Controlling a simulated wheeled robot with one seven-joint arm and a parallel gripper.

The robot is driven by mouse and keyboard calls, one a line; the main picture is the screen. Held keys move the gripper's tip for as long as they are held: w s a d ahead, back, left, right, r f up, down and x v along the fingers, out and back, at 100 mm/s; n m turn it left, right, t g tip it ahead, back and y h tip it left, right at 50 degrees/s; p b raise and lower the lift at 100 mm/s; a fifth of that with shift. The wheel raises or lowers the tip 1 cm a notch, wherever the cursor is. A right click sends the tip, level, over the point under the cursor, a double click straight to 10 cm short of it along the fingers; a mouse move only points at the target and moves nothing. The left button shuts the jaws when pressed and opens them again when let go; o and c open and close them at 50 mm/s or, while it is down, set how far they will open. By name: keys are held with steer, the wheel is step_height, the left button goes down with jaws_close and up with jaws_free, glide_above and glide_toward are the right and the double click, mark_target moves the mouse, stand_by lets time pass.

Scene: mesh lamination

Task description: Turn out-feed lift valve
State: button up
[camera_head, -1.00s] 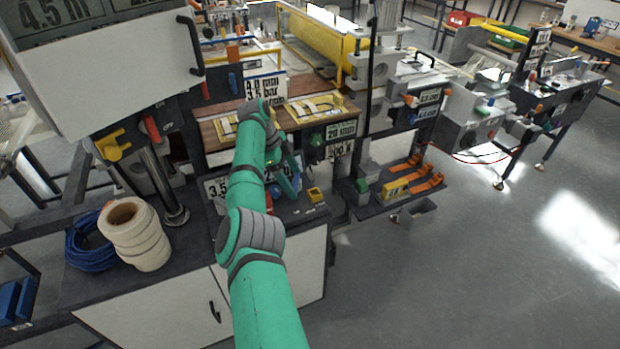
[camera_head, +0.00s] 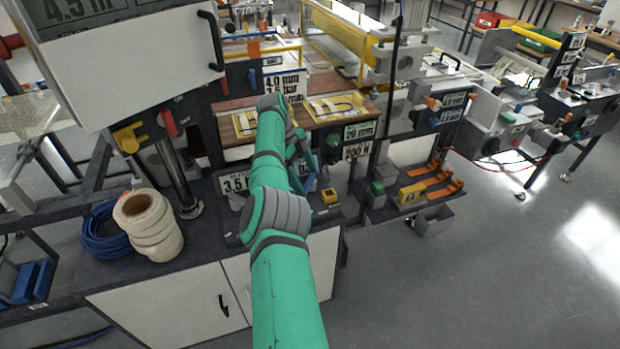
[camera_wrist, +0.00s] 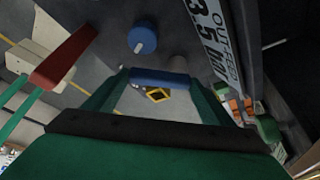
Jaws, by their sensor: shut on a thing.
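In the wrist view, my gripper (camera_wrist: 160,84) is shut on a blue bar-shaped handle (camera_wrist: 160,76), which lies across between the two green fingertips. A round blue knob (camera_wrist: 143,38) stands just beyond it, apart from the fingers. A sign reading OUT-FEED 3.5 bar (camera_wrist: 208,45) runs along the right of the handle. My green forearm hides most of the gripper and handle there.
A red lever (camera_wrist: 64,56) sits at the left of the wrist view. A yellow block (camera_head: 329,196) is on the bench right of my arm. White tape rolls (camera_head: 148,228) and blue cable (camera_head: 103,236) lie at the left.

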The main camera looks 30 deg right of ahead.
steer(key=shift+d+r, duration=0.1)
steer(key=shift+d, duration=0.05)
steer(key=o, duration=1.5)
steer(key=shift+c, duration=0.2)
steer(key=shift+o, duration=0.3)
steer(key=v, duration=1)
steer(key=shift+a+r, duration=0.2)
steer(key=shift+r, duration=0.15)
steer(key=shift+w, duration=0.15)
